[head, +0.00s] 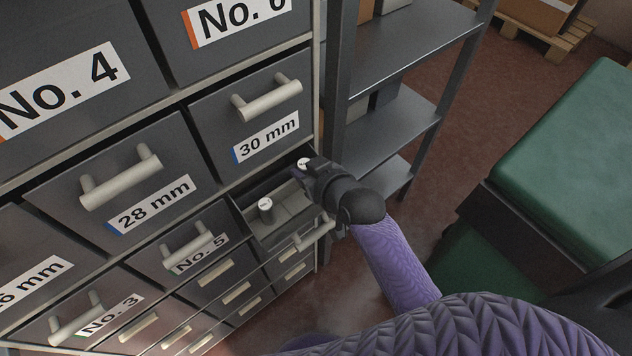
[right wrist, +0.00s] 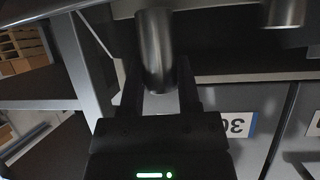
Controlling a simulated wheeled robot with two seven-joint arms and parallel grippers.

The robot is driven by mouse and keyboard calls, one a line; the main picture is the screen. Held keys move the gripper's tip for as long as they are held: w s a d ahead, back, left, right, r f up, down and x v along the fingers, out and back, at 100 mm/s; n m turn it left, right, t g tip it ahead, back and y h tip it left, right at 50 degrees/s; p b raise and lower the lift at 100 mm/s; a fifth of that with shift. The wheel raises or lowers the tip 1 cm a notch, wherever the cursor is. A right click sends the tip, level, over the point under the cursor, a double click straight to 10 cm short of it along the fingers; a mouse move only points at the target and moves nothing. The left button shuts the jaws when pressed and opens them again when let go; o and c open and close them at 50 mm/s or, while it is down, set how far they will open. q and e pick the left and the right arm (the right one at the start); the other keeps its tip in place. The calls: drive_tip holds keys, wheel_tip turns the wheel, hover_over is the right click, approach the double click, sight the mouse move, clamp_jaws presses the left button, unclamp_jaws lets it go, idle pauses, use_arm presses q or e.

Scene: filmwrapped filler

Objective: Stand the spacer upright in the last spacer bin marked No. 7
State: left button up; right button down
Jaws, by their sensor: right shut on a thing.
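My right gripper (head: 307,172) is shut on a spacer (head: 303,163), whose pale round top shows at its fingertips. In the right wrist view the spacer (right wrist: 155,50) is a grey metal cylinder between the two dark fingers. It is at the far right of an open drawer (head: 245,212) under the 30 mm drawer. Another spacer (head: 265,204) with a white top stands upright inside that drawer, left of the gripper. I cannot tell whether the held spacer touches the drawer floor. No No. 7 marking is readable. My left gripper is not in view.
The cabinet has shut drawers marked 28 mm (head: 122,190), 30 mm (head: 255,110) and No. 5 (head: 180,245), with protruding handles. The open drawer's handle (head: 315,232) sticks out below my gripper. A metal shelf rack (head: 410,50) stands close right; a green padded bench (head: 570,150) is farther right.

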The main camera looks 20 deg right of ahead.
wheel_tip(320, 180, down, 5)
drive_tip(key=shift+r+b, duration=0.15)
drive_tip(key=shift+b, duration=0.85)
drive_tip(key=shift+r, duration=0.2)
drive_tip(key=c, duration=0.8)
unclamp_jaws()
drive_tip(key=shift+f, duration=0.2)
drive_tip(key=o, duration=0.5)
drive_tip(key=shift+r, duration=0.1)
